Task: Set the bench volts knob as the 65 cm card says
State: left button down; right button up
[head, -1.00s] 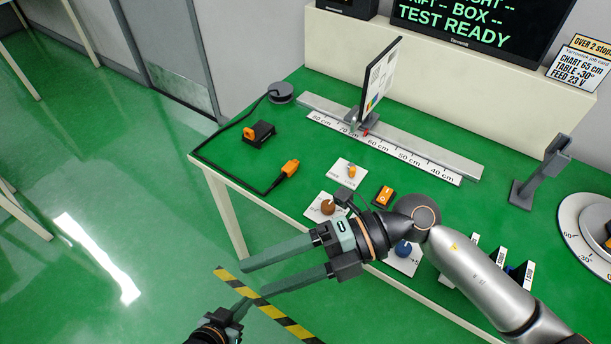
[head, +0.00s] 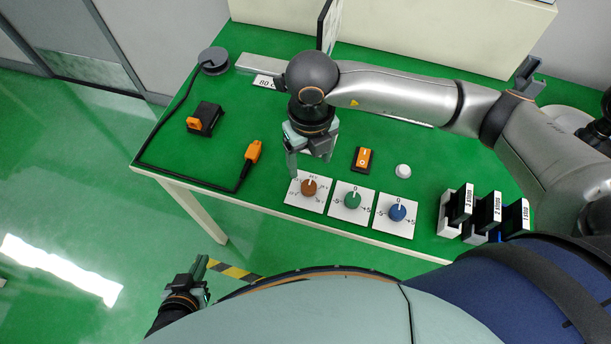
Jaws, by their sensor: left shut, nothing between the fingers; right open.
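The brown knob (head: 309,187) sits on a white plate with small volt marks, at the left of a row of three along the bench's front edge. Its white mark points roughly up, but I cannot read the exact setting. My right gripper (head: 308,165) hangs open, fingers down, just behind that plate, with nothing between the fingers. I cannot tell its height. My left gripper (head: 201,268) is shut and empty, low beyond the bench's front edge. The job card is out of view now; the earlier view shows it reading chart 65 cm, table -30°, feed 23 V.
Green (head: 353,200) and blue (head: 397,212) knobs stand right of the brown one. Behind them are an orange switch (head: 362,159) and a white button (head: 403,171). Labelled blocks (head: 462,203) stand at right. An orange-ended cable (head: 253,151) lies left. My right arm hides much of the rail.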

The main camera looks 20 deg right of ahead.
aim_at(309, 185)
notch_tip(309, 185, down, 10)
jog(key=shift+r, duration=0.2)
grip_shut()
dwell(0.7)
